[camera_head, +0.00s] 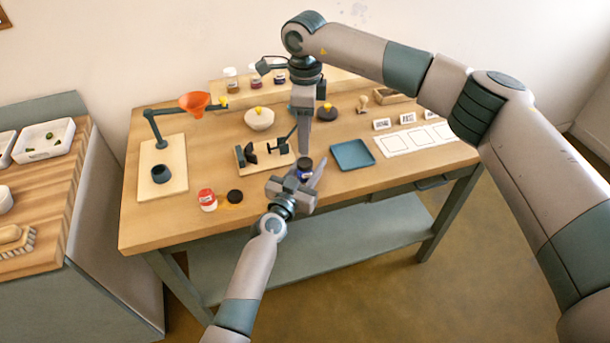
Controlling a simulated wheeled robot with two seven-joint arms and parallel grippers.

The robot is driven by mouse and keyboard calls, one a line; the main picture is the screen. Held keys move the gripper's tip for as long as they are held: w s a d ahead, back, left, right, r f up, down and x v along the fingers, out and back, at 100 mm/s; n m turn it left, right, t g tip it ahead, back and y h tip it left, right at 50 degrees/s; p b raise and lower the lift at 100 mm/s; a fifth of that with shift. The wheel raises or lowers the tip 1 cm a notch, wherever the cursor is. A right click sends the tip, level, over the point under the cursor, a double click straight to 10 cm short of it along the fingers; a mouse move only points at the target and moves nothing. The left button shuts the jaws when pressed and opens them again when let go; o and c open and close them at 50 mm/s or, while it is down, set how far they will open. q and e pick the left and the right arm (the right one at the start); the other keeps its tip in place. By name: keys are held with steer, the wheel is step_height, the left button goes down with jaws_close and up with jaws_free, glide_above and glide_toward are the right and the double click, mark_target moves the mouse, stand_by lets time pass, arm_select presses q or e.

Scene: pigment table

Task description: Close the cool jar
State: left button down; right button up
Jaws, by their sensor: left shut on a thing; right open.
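A small jar with a blue band and a dark top (305,169) is near the front middle of the table; I take it for the cool jar. My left gripper (304,179) is shut on it from the front, hiding its lower part. I cannot tell whether the dark top is a lid or the contents. My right gripper (304,153) points straight down just above the jar. It is open, its fingers seen nearly edge-on. A red jar (207,201) stands at the front left, with a dark round disc (235,196), perhaps a lid, beside it.
A wooden board with dark fixtures (252,164) lies behind the jar, and a blue tray (352,155) to its right. A stand with an orange funnel (194,103) is at the left. A pale bowl (260,119) and white cards (382,124) stand farther back.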

mark_target(305, 162)
steer(key=shift+f, duration=3.95)
steer(key=shift+c, duration=0.4)
steer(key=c, duration=1)
steer(key=o, duration=1.2)
steer(key=shift+o, duration=0.2)
steer(key=shift+r, duration=0.15)
step_height(305, 162, up, 12)
